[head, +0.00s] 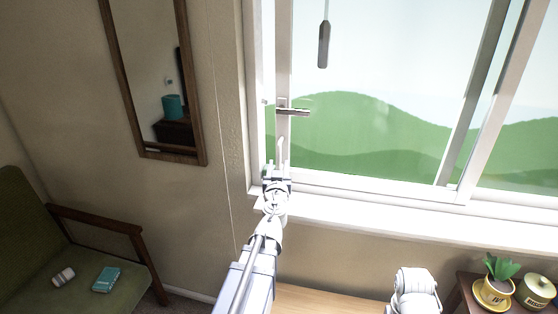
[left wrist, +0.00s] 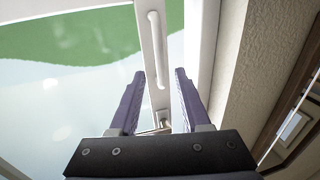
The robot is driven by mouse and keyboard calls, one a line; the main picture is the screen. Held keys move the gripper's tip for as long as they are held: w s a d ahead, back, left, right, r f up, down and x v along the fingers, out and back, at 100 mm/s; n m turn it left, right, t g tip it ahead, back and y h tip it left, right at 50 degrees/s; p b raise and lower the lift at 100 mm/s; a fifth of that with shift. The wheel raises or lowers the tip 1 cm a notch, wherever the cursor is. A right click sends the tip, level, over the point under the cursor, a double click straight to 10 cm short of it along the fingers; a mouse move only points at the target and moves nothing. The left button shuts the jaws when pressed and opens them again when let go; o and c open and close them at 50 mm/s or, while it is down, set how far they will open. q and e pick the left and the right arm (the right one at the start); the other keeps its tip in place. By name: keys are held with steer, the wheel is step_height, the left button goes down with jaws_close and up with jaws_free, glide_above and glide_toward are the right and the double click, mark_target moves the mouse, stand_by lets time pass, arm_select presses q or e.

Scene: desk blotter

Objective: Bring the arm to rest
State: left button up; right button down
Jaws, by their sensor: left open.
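My left arm reaches up from the bottom of the head view to the window's left side. My left gripper (head: 277,168) is at the lower left of the white window frame (head: 283,65). In the left wrist view its two fingers (left wrist: 160,74) stand apart with nothing held between them. A white pull handle (left wrist: 156,50) on the frame shows beyond and between the fingertips; I cannot tell whether they touch it. A metal lever handle (head: 293,110) is above the gripper in the head view. My right gripper is not in view.
The window sill (head: 400,216) runs to the right of my arm. A potted plant (head: 493,290) and a lidded jar (head: 536,290) stand at lower right. A mirror (head: 160,80) hangs at left above a green armchair (head: 60,250). A grey pendant (head: 324,45) hangs before the glass.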

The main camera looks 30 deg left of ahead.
arm_select(q)
steer(key=shift+s+d, duration=0.25)
steer(key=shift+s, duration=0.25)
steer(key=s+d+f+m+g+h+p, duration=0.1)
steer(key=s+d+f+g, duration=0.25)
steer(key=d, duration=0.25)
steer(key=s+d+f+g+h+p, duration=0.1)
steer(key=s+d+f+g+p, duration=0.15)
steer(key=d+f, duration=0.3)
steer(key=s+d+f+m+g+p, duration=0.1)
steer(key=s+d+f+g, duration=0.25)
steer(key=d, duration=0.35)
steer(key=s+d+f+m+g+h+p, duration=0.1)
steer(key=s+d+f+m+g+h, duration=0.2)
steer(key=s+d, duration=1)
steer(key=d+m+g+h, duration=0.2)
steer(key=m+g, duration=0.1)
steer(key=m, duration=0.1)
steer(key=shift+s+d+f+g, duration=0.2)
steer(key=shift+s+d+g, duration=0.1)
steer(key=shift+s+g, duration=0.05)
